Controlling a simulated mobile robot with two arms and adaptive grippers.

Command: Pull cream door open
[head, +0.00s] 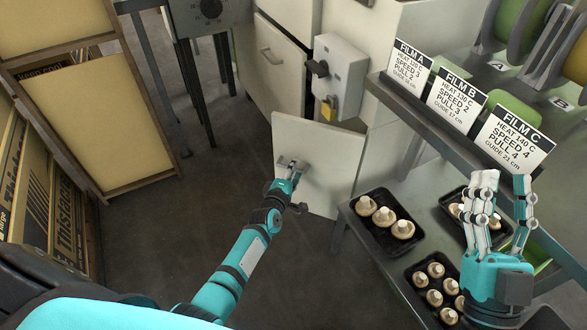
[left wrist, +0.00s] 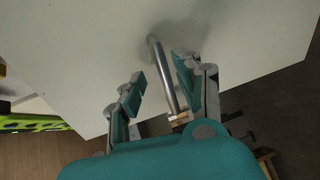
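The cream door (head: 335,160) is a pale flat panel below a grey switch box in the head view. It fills much of the left wrist view (left wrist: 85,55). Its metal bar handle (left wrist: 161,75) runs between the fingers of my left gripper (left wrist: 157,88). The fingers are apart, with a clear gap on the left side of the bar; the right finger is close to it. In the head view my left gripper (head: 290,170) is at the door's face. My right gripper (head: 503,195) is open and empty above the mushroom trays.
A black tray of mushrooms (head: 384,247) sits on the metal shelf right of the door. The switch box (head: 340,75) has a yellow padlock. Another cabinet door (head: 280,75) is behind. A wooden rack (head: 95,120) stands left. The floor (head: 215,190) between is clear.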

